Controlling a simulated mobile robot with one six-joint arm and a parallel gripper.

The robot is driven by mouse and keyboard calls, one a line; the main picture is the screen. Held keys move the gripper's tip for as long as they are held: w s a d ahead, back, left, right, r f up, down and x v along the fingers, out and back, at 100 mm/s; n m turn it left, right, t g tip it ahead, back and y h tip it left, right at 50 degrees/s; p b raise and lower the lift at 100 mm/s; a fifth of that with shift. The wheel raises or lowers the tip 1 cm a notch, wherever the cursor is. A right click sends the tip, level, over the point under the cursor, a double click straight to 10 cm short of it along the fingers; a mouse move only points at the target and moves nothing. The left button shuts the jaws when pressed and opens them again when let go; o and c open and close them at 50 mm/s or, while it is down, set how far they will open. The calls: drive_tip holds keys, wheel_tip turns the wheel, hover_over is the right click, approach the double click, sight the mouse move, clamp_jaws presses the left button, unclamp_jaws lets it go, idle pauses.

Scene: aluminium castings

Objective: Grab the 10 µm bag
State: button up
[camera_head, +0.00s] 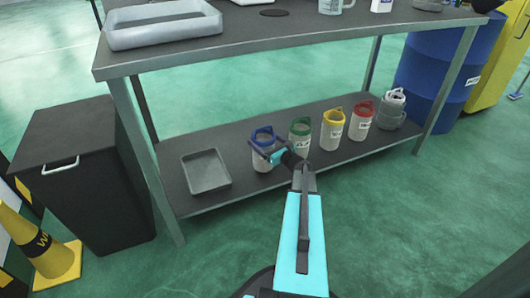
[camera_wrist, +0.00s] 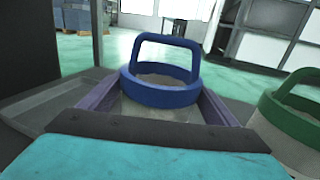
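Several filter bags with coloured ring-and-handle tops stand in a row on the lower shelf: a blue-topped bag (camera_head: 262,136), a green-topped bag (camera_head: 300,133), a yellow-topped bag (camera_head: 332,130), a red-topped bag (camera_head: 361,122) and a grey-topped bag (camera_head: 391,112). Their labels are too small to read, so I cannot tell which is 10 µm. My gripper (camera_head: 266,150) is at the blue-topped bag. In the wrist view the blue ring (camera_wrist: 160,92) stands upright between my spread purple fingers, one on each side. I see no clear grip on it. The green-topped bag (camera_wrist: 292,115) is close on the right.
A shallow grey tray (camera_head: 206,187) lies on the shelf (camera_head: 240,194) left of the bags. The tabletop (camera_head: 240,42) overhangs the shelf. A black bin (camera_head: 85,195) and a yellow cone (camera_head: 45,245) stand left, a blue drum (camera_head: 430,75) right.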

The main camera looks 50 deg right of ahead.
sight(266, 137)
drive_tip(key=shift+c, duration=1.4)
drive_tip(key=shift+r, duration=0.1)
drive_tip(key=shift+r+p, duration=0.55)
drive_tip(key=shift+r, duration=0.25)
drive_tip(key=shift+s+r+p, duration=0.3)
drive_tip(key=shift+r+p, duration=0.15)
drive_tip(key=shift+r, duration=0.1)
drive_tip(key=shift+s+r+p, duration=0.3)
drive_tip(key=shift+r+p, duration=0.1)
drive_tip(key=shift+r, duration=0.15)
drive_tip(key=s+d+r+p, duration=0.1)
drive_tip(key=s+p, duration=0.3)
drive_tip(key=s, duration=1)
drive_tip(key=shift+s, duration=0.4)
